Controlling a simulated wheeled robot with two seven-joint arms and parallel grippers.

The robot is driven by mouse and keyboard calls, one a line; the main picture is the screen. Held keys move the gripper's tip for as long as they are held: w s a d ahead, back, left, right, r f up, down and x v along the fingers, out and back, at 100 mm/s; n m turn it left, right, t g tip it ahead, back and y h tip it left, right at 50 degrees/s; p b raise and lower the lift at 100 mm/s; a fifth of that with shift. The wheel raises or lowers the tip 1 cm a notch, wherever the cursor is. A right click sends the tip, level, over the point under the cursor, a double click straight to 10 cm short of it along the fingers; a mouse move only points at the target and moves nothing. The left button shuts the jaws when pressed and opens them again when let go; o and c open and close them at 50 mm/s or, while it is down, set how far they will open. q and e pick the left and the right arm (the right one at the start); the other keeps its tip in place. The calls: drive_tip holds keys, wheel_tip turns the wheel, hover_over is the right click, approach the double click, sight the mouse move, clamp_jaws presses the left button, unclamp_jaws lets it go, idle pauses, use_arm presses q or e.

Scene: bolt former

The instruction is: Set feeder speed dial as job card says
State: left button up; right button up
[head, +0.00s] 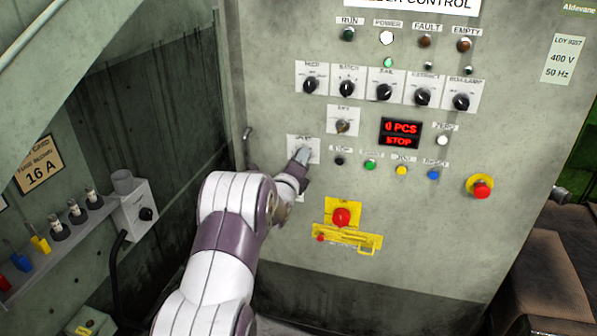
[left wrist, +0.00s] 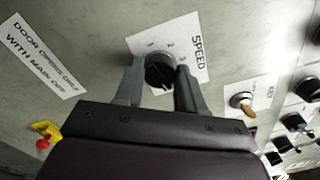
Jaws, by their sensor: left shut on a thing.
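The feeder speed dial is a black knob (left wrist: 159,72) on a white plate marked SPEED (left wrist: 196,55) in the left wrist view. My left gripper (left wrist: 160,80) has one finger on each side of the knob and is shut on it. In the head view my left gripper (head: 300,158) covers the knob, and only part of its white plate (head: 296,142) shows. The knob's pointer and exact setting cannot be read. No job card for the speed can be made out. My right gripper is not in view.
Coloured buttons (head: 370,164) lie to the right of my gripper. A red emergency button (head: 481,189) and a red knob on a yellow plate (head: 341,217) stick out nearby.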

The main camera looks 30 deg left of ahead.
use_arm(q)
drive_tip(key=shift+m+b, duration=1.35)
drive_tip(key=shift+m, duration=0.15)
drive_tip(key=o, duration=1)
drive_tip(key=shift+o, duration=0.2)
drive_tip(key=v, duration=1.2)
drive_tip(key=shift+s+p, duration=0.3)
drive_tip(key=shift+s, duration=0.1)
drive_tip(key=shift+f, duration=0.1)
